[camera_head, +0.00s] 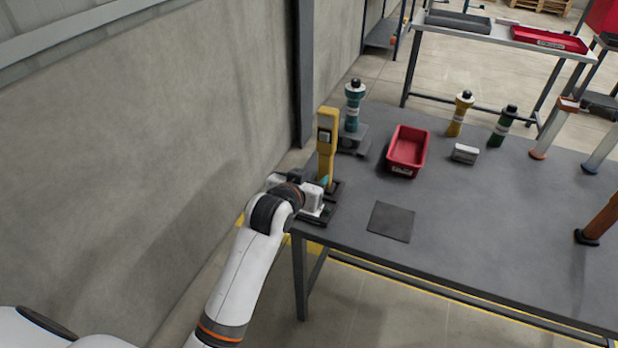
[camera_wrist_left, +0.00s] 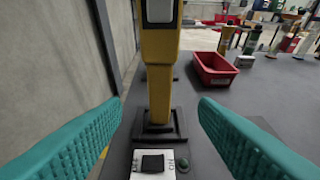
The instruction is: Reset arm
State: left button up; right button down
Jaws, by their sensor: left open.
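My left arm reaches from the lower left to the near left corner of the grey table (camera_head: 460,235) in the head view. My left gripper (camera_head: 324,183) is at the foot of a yellow post (camera_head: 327,140), partly hidden by its own wrist. In the left wrist view, its two teal fingers are spread wide and nothing is between them. Beyond the fingertips, a small box with a black rocker switch (camera_wrist_left: 153,164) marked ON and a green round button (camera_wrist_left: 183,165) lies in front of the yellow post (camera_wrist_left: 159,80). My right gripper is not in view.
A red bin (camera_head: 407,150), a dark flat mat (camera_head: 391,222), a small grey box (camera_head: 465,153) and teal (camera_head: 353,108), yellow (camera_head: 461,113) and green (camera_head: 503,126) bottle-like parts stand on the table. A concrete wall (camera_head: 170,150) is close on the left. The table's front middle is clear.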

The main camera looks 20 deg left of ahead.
pick_arm(q)
jog(key=s+f+m+g, duration=0.1)
jog(key=s+f+g, duration=0.25)
jog(key=s, duration=0.75)
jog(key=s+f+g, duration=0.3)
jog(key=s+f, duration=0.2)
jog(key=s, duration=0.5)
jog(key=s+f+m+g, duration=0.1)
jog(key=s+f+g, duration=0.35)
jog(key=s, duration=0.65)
notch_tip(320, 180, down, 26)
jog(key=s, duration=0.2)
jog(key=s+a+f+g, duration=0.1)
jog(key=s+a+f, duration=0.2)
jog(key=s+f, duration=1.2)
jog(key=shift+s+f+g, duration=0.3)
jog(key=shift+s, duration=0.1)
